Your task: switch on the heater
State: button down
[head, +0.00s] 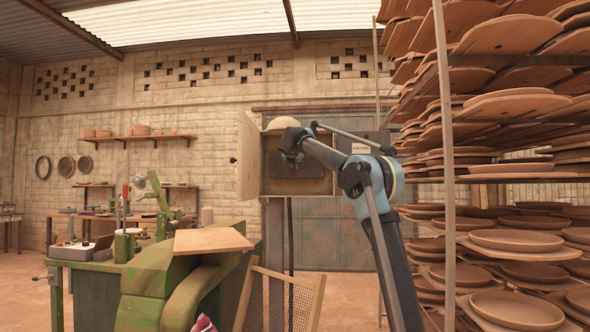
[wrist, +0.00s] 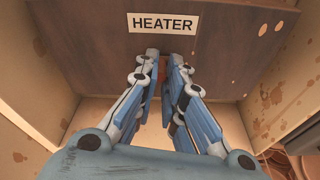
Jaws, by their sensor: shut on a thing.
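A HEATER label (wrist: 163,23) in black letters on white sits on the dark brown back panel (wrist: 225,50) of an open box. My gripper (wrist: 163,62) reaches into the box, just below this label. Its blue fingers are close together on a small reddish-brown part, the heater switch (wrist: 163,70), mostly hidden between them. The switch's position cannot be told. In the head view the box (head: 328,186) stands on a post, its door (head: 247,160) swung open to the left. My arm's end covers part of its opening, and the fingers are hard to make out there.
Tall racks of clay plates (head: 515,240) stand close on the right. A green machine (head: 165,285) with a board (head: 212,241) on top is at the lower left. The box's side walls (wrist: 50,85) flank my gripper. Floor shows at the far left.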

jog(key=shift+w+r+g, duration=0.15)
jog(key=shift+r+g, duration=0.2)
jog(key=shift+g, duration=0.55)
jog(key=shift+r+g, duration=0.2)
jog(key=shift+g, duration=0.4)
jog(key=c, duration=1.7)
grip_release()
jog(key=shift+w, duration=0.1)
jog(key=v, duration=1.1)
jog(key=shift+s+r, duration=0.1)
jog(key=shift+s, duration=0.3)
jog(key=shift+d, duration=0.1)
